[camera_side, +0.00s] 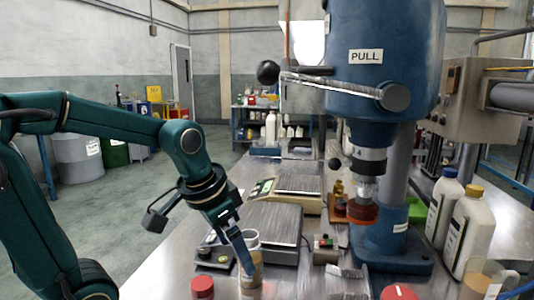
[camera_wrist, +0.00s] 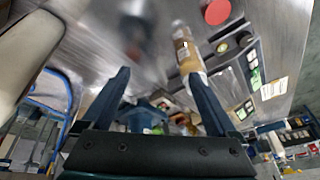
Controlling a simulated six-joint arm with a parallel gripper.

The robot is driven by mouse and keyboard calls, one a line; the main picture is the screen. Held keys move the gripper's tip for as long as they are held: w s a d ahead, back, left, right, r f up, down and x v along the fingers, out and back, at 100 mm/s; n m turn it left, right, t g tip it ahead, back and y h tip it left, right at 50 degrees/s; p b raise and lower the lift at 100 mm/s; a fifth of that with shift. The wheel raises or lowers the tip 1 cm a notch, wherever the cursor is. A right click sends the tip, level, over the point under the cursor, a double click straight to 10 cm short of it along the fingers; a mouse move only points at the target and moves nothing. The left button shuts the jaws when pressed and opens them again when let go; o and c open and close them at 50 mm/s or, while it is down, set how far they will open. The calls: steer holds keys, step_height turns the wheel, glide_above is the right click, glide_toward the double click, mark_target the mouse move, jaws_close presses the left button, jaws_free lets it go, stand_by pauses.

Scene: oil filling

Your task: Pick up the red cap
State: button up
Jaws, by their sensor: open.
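A round red cap (camera_side: 202,287) lies flat on the metal bench at the front left of the side view. In the wrist view a red cap (camera_wrist: 217,12) shows at the top, beyond the jar. A clear jar with tan contents (camera_side: 251,276) stands right of the cap; it also shows in the wrist view (camera_wrist: 187,50). My gripper (camera_wrist: 158,76) is open with nothing between its fingers. In the side view a finger is in front of the jar, above and right of the cap; I cannot tell whether it touches the jar.
Another red round piece (camera_side: 399,292) is at the bottom edge, right of centre. A scale (camera_side: 272,222) stands behind the jar. The blue press (camera_side: 380,80) rises at the right, with white bottles (camera_side: 470,230) beside it. The bench left of the cap looks clear.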

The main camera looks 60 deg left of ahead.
steer(key=a+f+n+g, duration=0.2)
steer(key=a+f, duration=0.3)
steer(key=a, duration=0.3)
steer(key=n+g+h, duration=0.1)
steer(key=n+g, duration=0.1)
glide_above(204, 281)
step_height(204, 281, down, 5)
steer(key=shift+r, duration=0.1)
steer(key=shift+n, duration=0.3)
steer(key=shift+f, duration=2.5)
